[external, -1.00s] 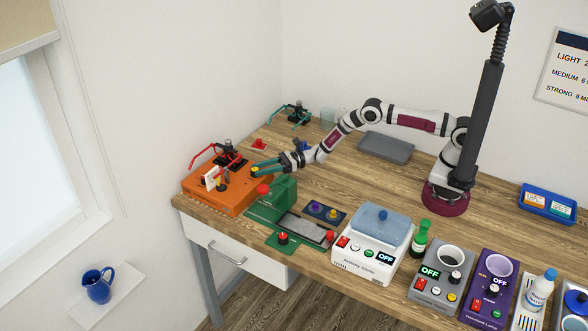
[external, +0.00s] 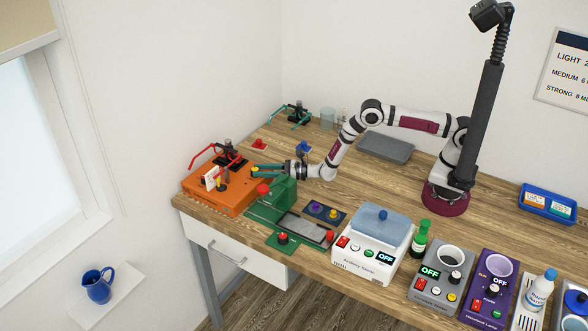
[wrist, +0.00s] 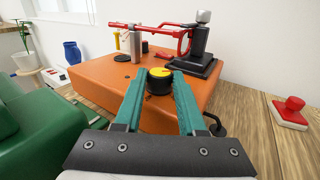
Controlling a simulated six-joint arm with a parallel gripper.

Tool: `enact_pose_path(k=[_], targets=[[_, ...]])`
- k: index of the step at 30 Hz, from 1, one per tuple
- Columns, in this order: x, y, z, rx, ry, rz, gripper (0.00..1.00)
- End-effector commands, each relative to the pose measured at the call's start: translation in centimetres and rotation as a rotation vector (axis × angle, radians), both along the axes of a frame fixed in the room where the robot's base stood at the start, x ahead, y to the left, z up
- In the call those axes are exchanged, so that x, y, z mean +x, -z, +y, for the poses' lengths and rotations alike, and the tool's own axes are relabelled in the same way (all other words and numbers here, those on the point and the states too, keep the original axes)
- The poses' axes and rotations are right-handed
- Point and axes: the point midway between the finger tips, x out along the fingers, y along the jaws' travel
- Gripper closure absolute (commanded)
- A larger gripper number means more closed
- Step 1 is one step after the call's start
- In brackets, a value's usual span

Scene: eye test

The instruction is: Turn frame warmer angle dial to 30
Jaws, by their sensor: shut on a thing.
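The orange frame warmer (external: 228,201) stands at the table's left end; its box (wrist: 98,82) fills the middle of the wrist view. Its dial (wrist: 160,80) is round, black at the side with a yellow top, near the box's edge facing me. My gripper (wrist: 158,84) has its teal fingers on either side of the dial, shut on it. In the external view my gripper (external: 257,171) reaches the box's right side from the right, nearly level. The fingers hide part of the dial. I cannot read any angle marks or numbers.
A red frame on a black stand (wrist: 197,50) rises from the box behind the dial. A green machine (external: 282,190) stands close in front of my gripper. A red stamp-like object (wrist: 291,110) lies to the right in the wrist view.

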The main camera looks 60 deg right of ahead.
Motion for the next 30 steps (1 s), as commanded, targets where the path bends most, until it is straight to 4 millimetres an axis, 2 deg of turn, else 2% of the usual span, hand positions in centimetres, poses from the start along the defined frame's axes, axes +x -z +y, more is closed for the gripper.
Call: enact_pose_path(k=[2, 3, 7, 8, 17, 27, 30], targets=[[0.0, -0.1, 0.2, 0.0, -0.005, -0.002, 1.0], [0.0, -0.1, 0.2, 0.0, -0.005, -0.002, 0.57], [0.0, -0.1, 0.1, 0.0, -0.004, -0.001, 0.34], [0.0, -0.1, 0.1, 0.0, -0.004, -0.001, 0.31], [0.1, 0.0, -0.1, 0.0, -0.035, -0.002, 0.31], [0.8, 0.0, -1.0, 0.001, -0.409, -0.003, 0.31], [-0.7, 0.0, -2.8, 0.001, -0.417, 0.004, 0.31]])
